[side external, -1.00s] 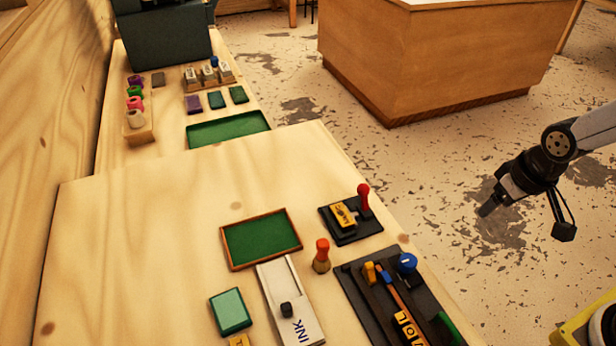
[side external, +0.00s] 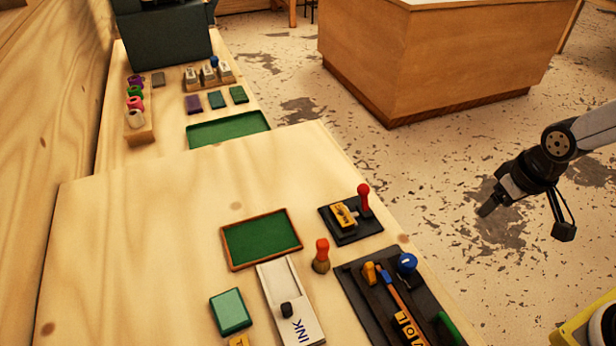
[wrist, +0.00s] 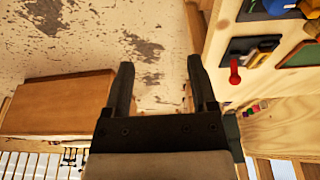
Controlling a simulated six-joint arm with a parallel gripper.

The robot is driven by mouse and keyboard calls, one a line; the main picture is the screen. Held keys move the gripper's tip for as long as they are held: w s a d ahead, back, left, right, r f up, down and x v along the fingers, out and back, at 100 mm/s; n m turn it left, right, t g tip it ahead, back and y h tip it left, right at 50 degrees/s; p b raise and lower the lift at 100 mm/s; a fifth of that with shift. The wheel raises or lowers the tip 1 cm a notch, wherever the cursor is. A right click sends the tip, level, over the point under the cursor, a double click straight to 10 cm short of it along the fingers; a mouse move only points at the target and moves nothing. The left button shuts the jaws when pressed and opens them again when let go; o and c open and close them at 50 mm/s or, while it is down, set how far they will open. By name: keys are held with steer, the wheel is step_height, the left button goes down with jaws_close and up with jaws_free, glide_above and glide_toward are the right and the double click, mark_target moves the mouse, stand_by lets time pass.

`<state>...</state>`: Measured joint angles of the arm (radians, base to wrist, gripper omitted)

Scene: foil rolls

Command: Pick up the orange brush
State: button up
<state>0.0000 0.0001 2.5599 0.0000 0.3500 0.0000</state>
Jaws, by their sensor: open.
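A long thin orange-handled tool with a blue end (side external: 391,286), which looks like the orange brush, lies on a black tray (side external: 352,277) near the table's right edge. Its lower part is partly covered or crowded by yellow lettered blocks, so its full shape is unclear. My gripper (side external: 487,210) is out over the floor, right of the table and well apart from the tray. In the wrist view my gripper (wrist: 161,65) is open, with nothing between its fingers. I cannot make out the brush in the wrist view.
A stamp with an orange-red handle (side external: 321,256) stands beside the tray. A black pad with a red-knobbed lever (side external: 364,197), a green wood-framed tray (side external: 262,238) and a white INK box (side external: 278,278) are nearby. The table's upper left is clear.

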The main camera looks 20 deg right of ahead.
steer(key=shift+o, duration=0.3)
stand_by(0.4)
steer(key=m+g+y, duration=0.2)
steer(key=m+y, duration=0.3)
steer(key=m, duration=1.4)
glide_above(324, 243)
steer(key=d, duration=0.2)
steer(key=shift+d+f, duration=0.2)
steer(key=shift+f, duration=0.75)
steer(key=shift+x, duration=1.3)
steer(key=shift+f+h, duration=0.1)
steer(key=shift+h, duration=0.2)
steer(key=shift+x, duration=2.5)
steer(key=shift+s+a, duration=0.1)
